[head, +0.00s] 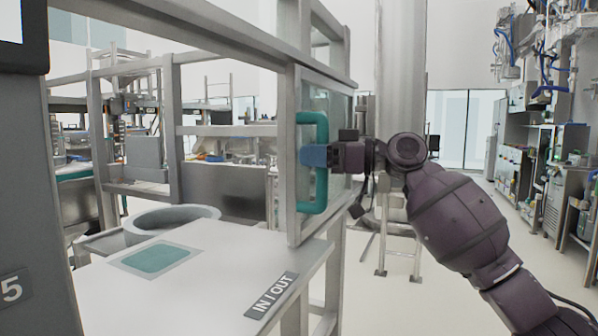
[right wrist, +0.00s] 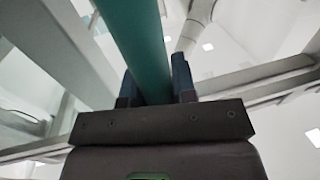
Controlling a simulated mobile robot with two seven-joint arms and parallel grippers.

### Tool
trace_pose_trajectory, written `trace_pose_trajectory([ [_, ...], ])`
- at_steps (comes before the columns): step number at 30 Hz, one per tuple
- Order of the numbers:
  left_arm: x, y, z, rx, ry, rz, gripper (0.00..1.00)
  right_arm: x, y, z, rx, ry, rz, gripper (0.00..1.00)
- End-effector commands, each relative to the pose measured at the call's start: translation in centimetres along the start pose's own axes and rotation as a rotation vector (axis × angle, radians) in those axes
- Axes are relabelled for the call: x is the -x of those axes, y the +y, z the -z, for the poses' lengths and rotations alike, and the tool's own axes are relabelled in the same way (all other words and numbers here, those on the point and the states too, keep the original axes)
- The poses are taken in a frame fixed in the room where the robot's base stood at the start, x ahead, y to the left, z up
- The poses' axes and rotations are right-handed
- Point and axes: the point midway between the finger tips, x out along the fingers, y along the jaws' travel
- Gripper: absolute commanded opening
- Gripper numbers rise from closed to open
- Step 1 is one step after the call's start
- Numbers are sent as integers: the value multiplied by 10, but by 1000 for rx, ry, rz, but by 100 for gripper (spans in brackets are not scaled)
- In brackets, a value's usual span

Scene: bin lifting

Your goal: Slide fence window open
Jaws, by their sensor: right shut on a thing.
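The fence window (head: 341,108) is a clear pane in a grey metal frame, right of the middle in the head view. A teal vertical handle (head: 321,190) is fixed to it. My right gripper (head: 313,156) comes from the right and is shut on the handle near its middle. In the right wrist view the teal handle (right wrist: 142,40) runs between the two dark blue fingers of the right gripper (right wrist: 156,88). An opening in the fence lies left of the window frame, above the white table. My left gripper is not in view.
A white table (head: 205,290) with an "IN / OUT" label (head: 271,295) and a teal square (head: 155,258) stands below the window. A grey round bin (head: 172,219) is behind it. Shelves (head: 560,150) line the far right, with open floor before them.

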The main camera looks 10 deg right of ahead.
Motion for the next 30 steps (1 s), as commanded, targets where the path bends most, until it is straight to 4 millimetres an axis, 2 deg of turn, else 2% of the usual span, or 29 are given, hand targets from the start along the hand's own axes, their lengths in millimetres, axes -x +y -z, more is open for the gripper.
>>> trace_pose_trajectory([
  [1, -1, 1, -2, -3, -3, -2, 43, 0, 7, -5, -7, -2, -1, 0],
  [6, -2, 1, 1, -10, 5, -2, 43, 2, 15, -2, -2, -3, -1, 0],
  [17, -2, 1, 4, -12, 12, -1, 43, 3, 16, 0, 0, -3, -1, 0],
  [18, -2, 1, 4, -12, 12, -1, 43, 3, 16, 0, 0, -3, -1, 27],
  [23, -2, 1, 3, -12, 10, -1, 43, 3, 16, 0, 0, -3, -1, 51],
  [30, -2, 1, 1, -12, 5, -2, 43, 3, 16, 0, 0, -2, 0, 51],
])
